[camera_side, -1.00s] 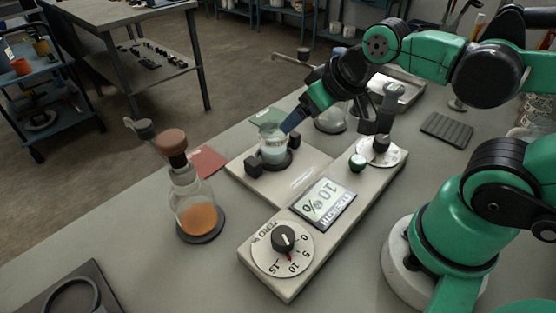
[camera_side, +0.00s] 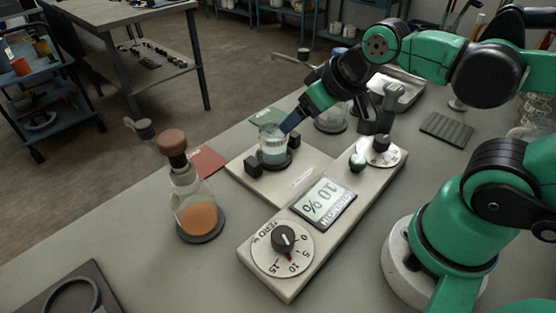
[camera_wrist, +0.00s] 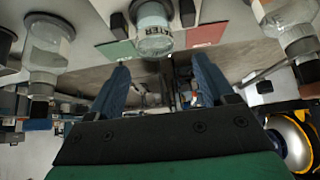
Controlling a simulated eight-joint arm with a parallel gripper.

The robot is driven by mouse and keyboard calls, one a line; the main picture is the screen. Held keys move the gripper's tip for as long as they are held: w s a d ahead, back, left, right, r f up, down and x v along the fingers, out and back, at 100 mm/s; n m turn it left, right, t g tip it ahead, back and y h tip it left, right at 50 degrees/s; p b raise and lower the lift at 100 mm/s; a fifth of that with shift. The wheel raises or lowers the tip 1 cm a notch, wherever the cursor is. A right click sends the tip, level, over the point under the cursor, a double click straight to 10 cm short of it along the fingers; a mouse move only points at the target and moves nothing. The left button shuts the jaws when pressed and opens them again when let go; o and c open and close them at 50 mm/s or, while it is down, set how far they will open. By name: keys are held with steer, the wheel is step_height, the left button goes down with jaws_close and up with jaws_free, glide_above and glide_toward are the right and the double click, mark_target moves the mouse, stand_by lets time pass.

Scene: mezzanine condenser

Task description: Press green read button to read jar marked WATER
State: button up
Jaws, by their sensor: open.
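A clear glass jar (camera_side: 274,148) with pale blue liquid stands upright between dark blocks on the meter's pale platform. In the wrist view the jar (camera_wrist: 153,26) lies just beyond the gap between my fingers, its label partly readable as WATER. My gripper (camera_side: 290,126) is open, its blue fingertips close to the jar's rim; contact cannot be told. Both blue fingers show apart in the wrist view (camera_wrist: 160,70). The green button (camera_side: 357,162) is on the meter's panel, right of the jar, with no finger on it. The display (camera_side: 323,202) shows 10 %.
A ZERO dial (camera_side: 283,246) sits at the panel's near end and another dial (camera_side: 381,150) beyond the green button. A stoppered flask (camera_side: 197,210) of orange liquid stands at left, near a red card (camera_side: 208,161). The front of the bench is mostly clear.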

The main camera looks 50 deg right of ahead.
jaws_close()
stand_by(1.6)
